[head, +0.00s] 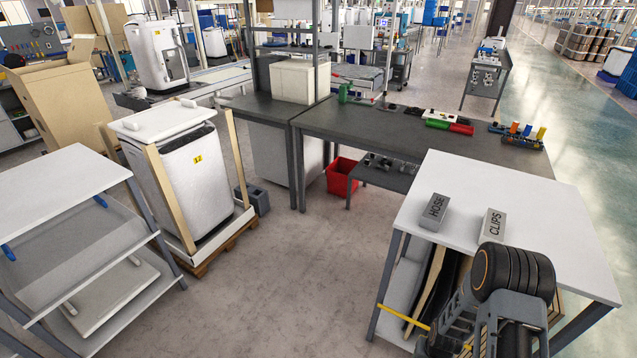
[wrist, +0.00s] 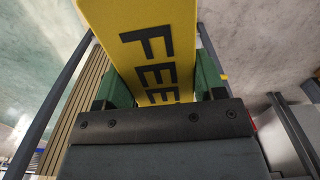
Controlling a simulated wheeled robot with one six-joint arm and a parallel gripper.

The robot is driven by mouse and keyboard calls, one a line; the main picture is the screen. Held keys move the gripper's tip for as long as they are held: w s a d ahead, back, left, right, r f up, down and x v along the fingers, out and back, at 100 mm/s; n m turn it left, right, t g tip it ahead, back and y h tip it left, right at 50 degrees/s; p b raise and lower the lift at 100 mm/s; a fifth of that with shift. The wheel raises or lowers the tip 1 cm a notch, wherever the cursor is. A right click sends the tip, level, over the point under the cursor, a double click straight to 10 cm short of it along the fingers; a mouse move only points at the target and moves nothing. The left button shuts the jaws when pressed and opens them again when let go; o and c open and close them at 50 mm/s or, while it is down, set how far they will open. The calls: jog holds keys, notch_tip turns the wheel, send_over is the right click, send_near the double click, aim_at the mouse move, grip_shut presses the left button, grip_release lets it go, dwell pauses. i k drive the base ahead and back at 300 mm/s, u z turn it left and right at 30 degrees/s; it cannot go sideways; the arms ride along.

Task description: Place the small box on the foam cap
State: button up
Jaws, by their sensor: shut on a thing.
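My gripper (wrist: 162,84) is shut on a yellow small box (wrist: 140,28) with black lettering that reads "FEE" as far as it shows. In the wrist view the green fingers press on its two sides, and the gripper body hides its near end. In the head view my arm is at the bottom right, by the white table, and I cannot clearly make out the fingers. The white foam cap (head: 158,121) lies on top of a wrapped white appliance at the left, well apart from my gripper. Two small white raised pieces show on its edges.
Grey boxes marked HOSE (head: 435,207) and CLIPS (head: 493,226) stand on the white table (head: 545,222). Wooden posts (head: 169,199) surround the appliance (head: 185,175). A white shelf rack (head: 60,180) stands left. A red bin (head: 342,178) is under the dark bench. Open floor (head: 290,270) lies between.

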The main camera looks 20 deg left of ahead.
aim_at(162, 117)
jog(key=u, duration=1.4)
jog(key=i, duration=3.95)
jog(key=u, duration=1.3)
